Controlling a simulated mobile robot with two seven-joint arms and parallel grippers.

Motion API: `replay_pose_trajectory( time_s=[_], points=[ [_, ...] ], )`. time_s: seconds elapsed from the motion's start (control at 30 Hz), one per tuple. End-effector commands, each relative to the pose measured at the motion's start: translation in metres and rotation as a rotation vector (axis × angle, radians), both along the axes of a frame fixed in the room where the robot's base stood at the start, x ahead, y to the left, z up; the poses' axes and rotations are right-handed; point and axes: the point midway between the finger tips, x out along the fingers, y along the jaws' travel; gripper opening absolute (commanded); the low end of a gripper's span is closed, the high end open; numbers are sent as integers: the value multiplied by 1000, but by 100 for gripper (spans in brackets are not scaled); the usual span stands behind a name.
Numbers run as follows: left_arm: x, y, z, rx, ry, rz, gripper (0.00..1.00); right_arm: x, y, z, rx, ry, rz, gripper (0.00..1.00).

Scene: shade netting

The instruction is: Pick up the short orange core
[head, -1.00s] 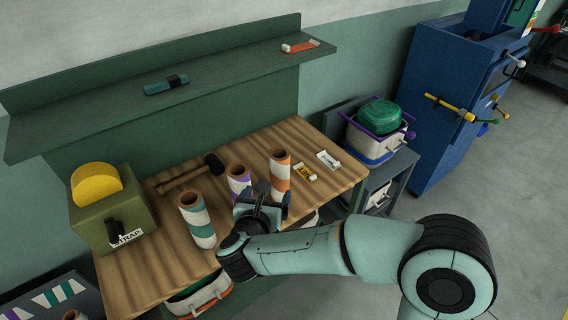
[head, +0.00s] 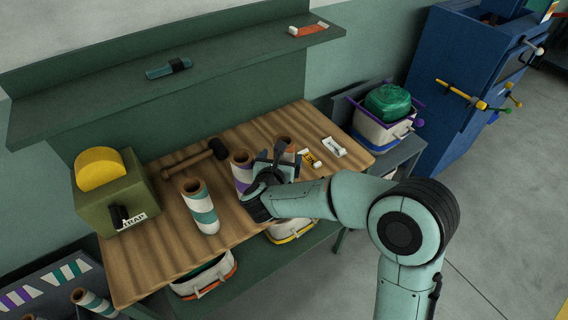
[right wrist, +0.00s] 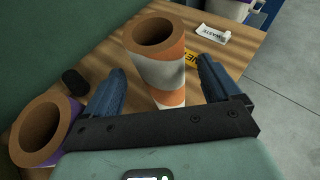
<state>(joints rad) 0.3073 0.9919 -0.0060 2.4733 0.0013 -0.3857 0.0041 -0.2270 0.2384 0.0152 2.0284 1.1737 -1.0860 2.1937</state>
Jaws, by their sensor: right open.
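The orange core (head: 287,147), an upright tube with orange and white bands, stands on the wooden bench top, its lower part hidden behind my right gripper in the head view. It also shows in the right wrist view (right wrist: 160,68), upright, with its open brown end facing up. My right gripper (head: 277,160) is open. In the right wrist view its two blue fingers (right wrist: 160,88) lie left and right of the core's lower part, with a visible gap on the right; contact is not clear. My left gripper is not in view.
A purple-banded core (right wrist: 44,132) stands close left of my right gripper. A teal-banded core (head: 200,207) stands farther left, and a mallet (head: 195,168) lies behind. A yellow label (right wrist: 195,62) and a white label (head: 334,147) lie right of the orange core.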

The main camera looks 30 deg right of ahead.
Motion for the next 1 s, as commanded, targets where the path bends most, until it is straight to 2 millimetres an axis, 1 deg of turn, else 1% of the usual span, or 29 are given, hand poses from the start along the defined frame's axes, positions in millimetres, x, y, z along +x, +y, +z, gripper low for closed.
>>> replay_pose_trajectory(
  time_s=[0.03,0.1,0.23,0.33,0.53,0.57,0.6,0.67,0.7,0.8,1.0],
  points=[
    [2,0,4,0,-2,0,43,5,-7,-3,-3,2,-4,90],
    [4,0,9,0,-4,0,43,13,-13,-8,-2,3,-3,90],
    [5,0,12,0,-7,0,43,25,-23,-15,-2,1,-2,90],
    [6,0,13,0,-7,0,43,29,-26,-17,-1,0,-2,90],
    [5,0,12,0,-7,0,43,29,-26,-18,0,-1,-1,90],
    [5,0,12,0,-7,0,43,29,-26,-18,-1,-1,-1,84],
    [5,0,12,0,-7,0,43,29,-26,-18,-1,-1,-1,70],
    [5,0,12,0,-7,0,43,29,-26,-18,-1,-1,-1,51],
    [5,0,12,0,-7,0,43,29,-26,-18,-1,-1,-1,38],
    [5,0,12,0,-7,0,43,29,-26,-18,-1,-1,-1,7],
    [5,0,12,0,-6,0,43,29,-26,-17,-1,-2,-1,7]
  ],
)
